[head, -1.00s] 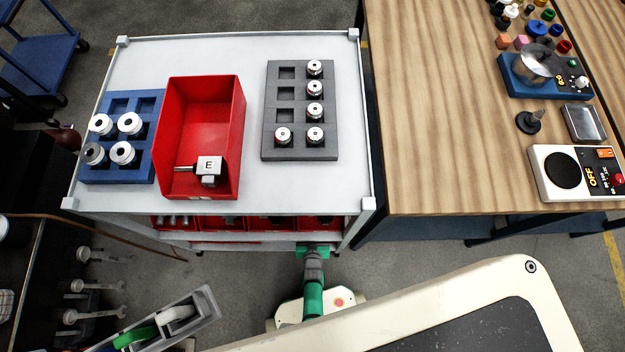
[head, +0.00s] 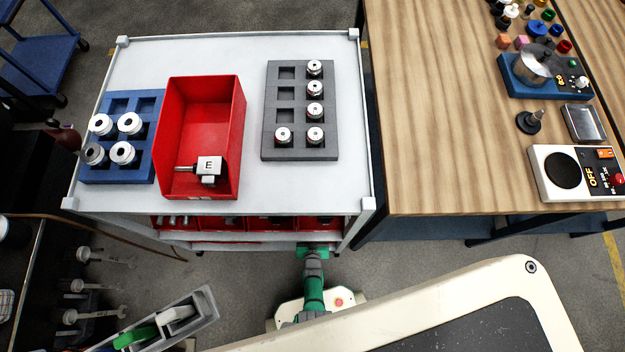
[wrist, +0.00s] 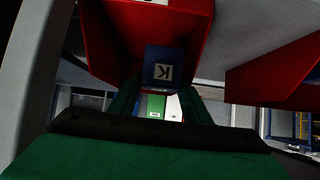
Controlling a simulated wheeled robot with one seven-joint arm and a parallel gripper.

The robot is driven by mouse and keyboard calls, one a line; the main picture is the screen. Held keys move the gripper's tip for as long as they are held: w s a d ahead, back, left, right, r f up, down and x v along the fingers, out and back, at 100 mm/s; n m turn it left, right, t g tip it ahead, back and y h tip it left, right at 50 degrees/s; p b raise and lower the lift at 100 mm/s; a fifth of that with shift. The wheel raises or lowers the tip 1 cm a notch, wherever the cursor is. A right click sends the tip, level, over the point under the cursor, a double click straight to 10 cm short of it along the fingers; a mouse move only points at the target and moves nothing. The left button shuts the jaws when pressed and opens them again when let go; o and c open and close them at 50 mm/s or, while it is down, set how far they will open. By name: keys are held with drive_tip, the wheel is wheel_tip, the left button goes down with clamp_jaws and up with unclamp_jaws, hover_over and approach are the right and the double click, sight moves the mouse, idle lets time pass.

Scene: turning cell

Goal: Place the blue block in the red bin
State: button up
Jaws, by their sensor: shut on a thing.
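A dark blue block (wrist: 163,60) with a white label K is between the green fingers of my gripper (wrist: 160,88) in the wrist view; the gripper is shut on it. Red bin walls (wrist: 100,45) show behind and around the block; I cannot tell whether it is inside that bin. In the head view my green gripper (head: 316,249) is at the cart's front edge, by the lower shelf, and the block is hidden. A large red bin (head: 206,120) stands on the cart top, holding a grey part marked E (head: 209,166).
Smaller red bins (head: 270,223) line the shelf under the cart top (head: 200,55). A blue tray (head: 145,165) and a grey tray (head: 300,152) hold metal parts. A wooden bench (head: 450,120) is on the right. Another red bin (wrist: 275,85) is right in the wrist view.

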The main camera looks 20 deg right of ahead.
drive_tip(key=shift+f, duration=0.3)
drive_tip(key=o, duration=1)
drive_tip(key=shift+r, duration=0.15)
